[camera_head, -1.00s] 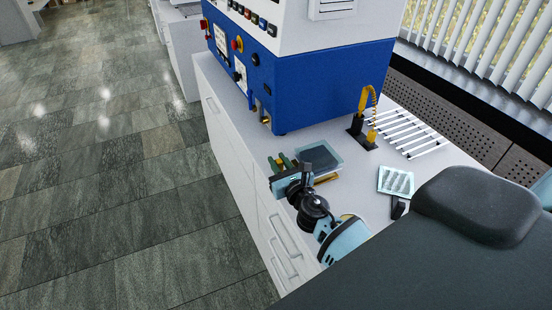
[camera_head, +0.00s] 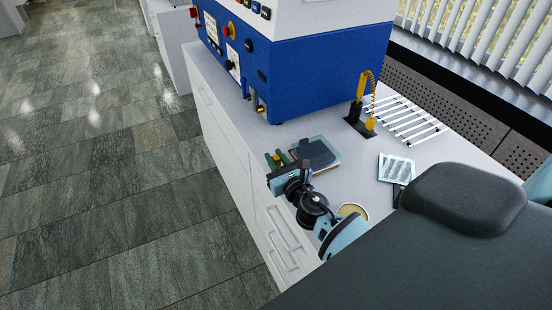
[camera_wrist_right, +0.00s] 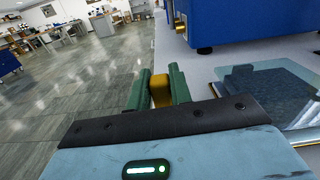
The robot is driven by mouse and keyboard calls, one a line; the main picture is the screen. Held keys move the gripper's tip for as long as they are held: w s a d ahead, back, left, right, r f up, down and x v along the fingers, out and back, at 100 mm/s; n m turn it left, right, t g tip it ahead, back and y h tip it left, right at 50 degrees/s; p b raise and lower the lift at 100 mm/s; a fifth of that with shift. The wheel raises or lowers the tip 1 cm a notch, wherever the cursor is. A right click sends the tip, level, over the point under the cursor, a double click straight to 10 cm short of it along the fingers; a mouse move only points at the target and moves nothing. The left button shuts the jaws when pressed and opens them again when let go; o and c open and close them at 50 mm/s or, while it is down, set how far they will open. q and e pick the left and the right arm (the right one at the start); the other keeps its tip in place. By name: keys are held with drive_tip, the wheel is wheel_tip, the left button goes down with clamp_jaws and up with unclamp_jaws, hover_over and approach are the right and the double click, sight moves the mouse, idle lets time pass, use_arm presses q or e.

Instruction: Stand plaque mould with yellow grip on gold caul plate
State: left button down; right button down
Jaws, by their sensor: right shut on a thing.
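My right gripper (camera_head: 279,159) is over the near left part of the bench, beside a flat stack of plates. In the right wrist view its green fingers (camera_wrist_right: 160,92) are shut on a yellow grip (camera_wrist_right: 160,90). The rest of the plaque mould is hidden behind the gripper body. Right of the fingers, a blue-grey plate (camera_wrist_right: 280,92) with a dark raised block lies with a gold edge (camera_wrist_right: 306,119) showing at its near side; this may be the gold caul plate. The stack also shows in the head view (camera_head: 328,163). My left gripper is not in view.
A blue and white press (camera_head: 310,75) stands behind. A yellow coiled lead on a black stand (camera_head: 366,105), a white slatted rack (camera_head: 411,120) and a pale patterned plate (camera_head: 397,168) are to the right.

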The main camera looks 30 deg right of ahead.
drive_tip(key=shift+f+b, duration=0.3)
drive_tip(key=shift+f, duration=0.05)
idle(1.3)
drive_tip(key=c, duration=1.2)
unclamp_jaws()
drive_tip(key=shift+s+f, duration=0.1)
drive_tip(key=shift+f, duration=0.1)
drive_tip(key=shift+s+a+r, duration=0.1)
drive_tip(key=shift+s+a, duration=0.05)
drive_tip(key=shift+s, duration=1.15)
drive_tip(key=shift+s+a, duration=0.2)
drive_tip(key=shift+s, duration=1.05)
drive_tip(key=shift+s+a+r, duration=0.1)
drive_tip(key=shift+s+a, duration=0.05)
drive_tip(key=shift+s, duration=1.15)
drive_tip(key=shift+f, duration=0.1)
